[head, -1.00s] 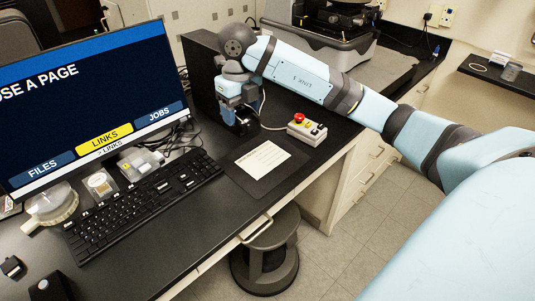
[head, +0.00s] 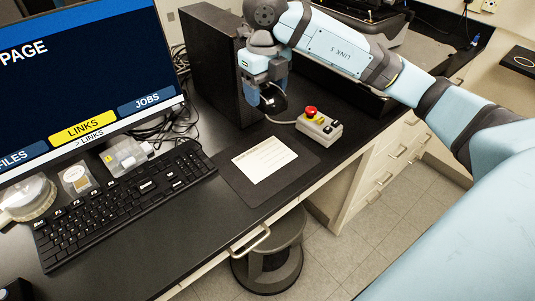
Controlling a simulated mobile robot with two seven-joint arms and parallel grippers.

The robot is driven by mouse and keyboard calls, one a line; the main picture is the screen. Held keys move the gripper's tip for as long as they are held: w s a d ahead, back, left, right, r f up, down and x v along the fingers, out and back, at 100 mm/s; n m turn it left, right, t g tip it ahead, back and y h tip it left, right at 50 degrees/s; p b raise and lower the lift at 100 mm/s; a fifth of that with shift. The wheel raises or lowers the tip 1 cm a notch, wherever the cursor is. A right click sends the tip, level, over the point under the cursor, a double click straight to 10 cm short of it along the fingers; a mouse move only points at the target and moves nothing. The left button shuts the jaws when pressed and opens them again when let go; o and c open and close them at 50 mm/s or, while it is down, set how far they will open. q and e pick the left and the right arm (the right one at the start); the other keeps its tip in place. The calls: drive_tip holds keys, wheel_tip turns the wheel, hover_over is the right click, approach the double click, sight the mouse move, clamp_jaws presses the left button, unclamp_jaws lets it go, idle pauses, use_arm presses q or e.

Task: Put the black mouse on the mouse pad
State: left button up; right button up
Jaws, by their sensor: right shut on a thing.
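The black mouse (head: 274,100) is in my right gripper (head: 266,105), which is shut on it. The fingers hide part of it. They are just behind the far edge of the mouse pad, in front of the black computer tower; I cannot tell how far above the desk the mouse is. The dark mouse pad (head: 300,181) lies flat near the desk's front edge, with a printed white sheet (head: 265,160) on it. My left gripper is not in view.
A control box (head: 319,128) with a red button stands right of the mouse pad, its grey cable running close to my gripper. The keyboard (head: 125,203) lies to the left, below the monitor (head: 80,75). The black tower (head: 213,70) stands behind. A stool (head: 268,262) is below.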

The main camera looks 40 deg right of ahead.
sight(266, 161)
wheel_tip(266, 161, down, 19)
drive_tip(key=shift+f, duration=0.15)
idle(0.4)
drive_tip(key=shift+f, duration=0.15)
drive_tip(key=o, duration=1)
drive_tip(key=shift+c, duration=0.2)
drive_tip(key=shift+r, duration=0.25)
wheel_tip(266, 161, up, 12)
